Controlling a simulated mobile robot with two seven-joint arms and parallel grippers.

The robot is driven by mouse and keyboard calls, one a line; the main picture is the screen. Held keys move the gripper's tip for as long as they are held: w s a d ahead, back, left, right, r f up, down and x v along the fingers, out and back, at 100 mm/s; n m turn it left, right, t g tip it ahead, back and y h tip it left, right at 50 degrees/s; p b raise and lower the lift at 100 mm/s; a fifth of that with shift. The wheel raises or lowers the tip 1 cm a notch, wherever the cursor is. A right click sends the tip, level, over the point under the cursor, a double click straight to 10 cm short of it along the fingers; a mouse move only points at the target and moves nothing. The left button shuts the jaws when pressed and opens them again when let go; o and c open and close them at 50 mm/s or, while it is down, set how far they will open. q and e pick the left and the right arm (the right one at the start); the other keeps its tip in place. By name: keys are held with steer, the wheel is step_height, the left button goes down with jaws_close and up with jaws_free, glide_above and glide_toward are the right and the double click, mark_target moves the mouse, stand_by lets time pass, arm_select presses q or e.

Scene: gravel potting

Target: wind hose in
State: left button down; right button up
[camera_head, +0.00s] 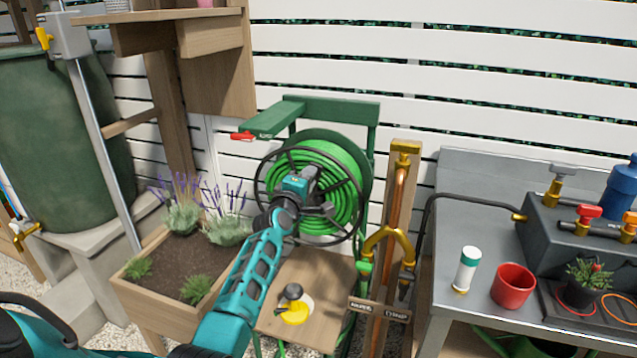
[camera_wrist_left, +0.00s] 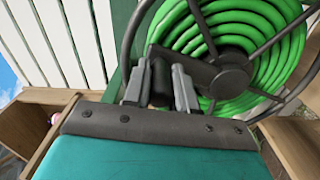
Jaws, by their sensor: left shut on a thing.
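A green hose (camera_head: 342,178) lies in coils on a hose reel with a black spoked rim (camera_head: 262,170), held in a green stand (camera_head: 335,108). My left gripper (camera_head: 313,176) reaches up to the reel's front. In the left wrist view my left gripper (camera_wrist_left: 160,88) is shut on the dark crank handle (camera_wrist_left: 161,78), with the crank hub (camera_wrist_left: 230,82) and the coiled hose (camera_wrist_left: 210,30) just beyond it. The gripper partly hides the handle in the head view. A length of hose hangs below the reel near the stand's legs. My right gripper is not in view.
A planter box (camera_head: 165,310) with lavender stands left of the reel, and a wooden stool (camera_head: 325,270) with a yellow item below it. A tap post (camera_head: 400,190) and a grey bench (camera_head: 455,225) with a red pot (camera_head: 513,287) are at the right.

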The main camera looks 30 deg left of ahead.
mark_target(302, 165)
arm_select(q)
steer(key=shift+s+a+r+n, duration=0.15)
steer(key=shift+s+a+n, duration=0.1)
steer(key=shift+a+n, duration=0.75)
steer(key=shift+s+a+r+n, duration=0.1)
steer(key=shift+s+a+n, duration=0.1)
steer(key=shift+a+n, duration=0.8)
steer(key=c, duration=0.9)
jaws_free()
steer(key=shift+d, duration=0.1)
steer(key=p+v, duration=0.2)
steer(key=v, duration=1.1)
